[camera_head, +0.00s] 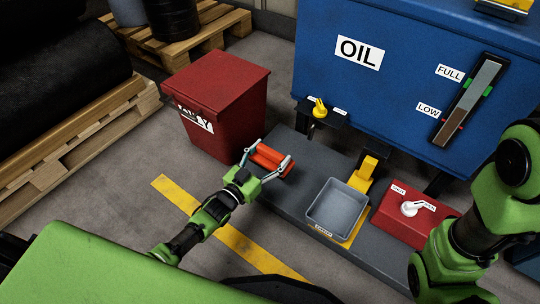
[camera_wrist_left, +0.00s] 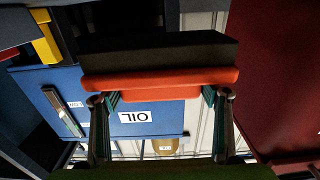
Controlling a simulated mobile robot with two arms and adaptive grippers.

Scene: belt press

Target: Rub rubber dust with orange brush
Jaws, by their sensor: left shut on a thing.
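The orange brush (camera_head: 270,158) is held by my left gripper (camera_head: 267,161), whose two fingers clasp it at its ends. The brush is over the left end of the dark grey bench, close to the red bin; I cannot tell whether it touches the bench. In the left wrist view the orange brush (camera_wrist_left: 160,78) lies across between the fingertips, with a thick black part (camera_wrist_left: 160,50) on its far side. No rubber dust can be made out in either view. My right arm shows at the right edge of the head view, but its gripper is out of frame.
A red bin (camera_head: 216,85) stands left of the brush. A blue oil tank (camera_head: 400,70) stands behind. Pallets (camera_head: 60,150) stand at left.

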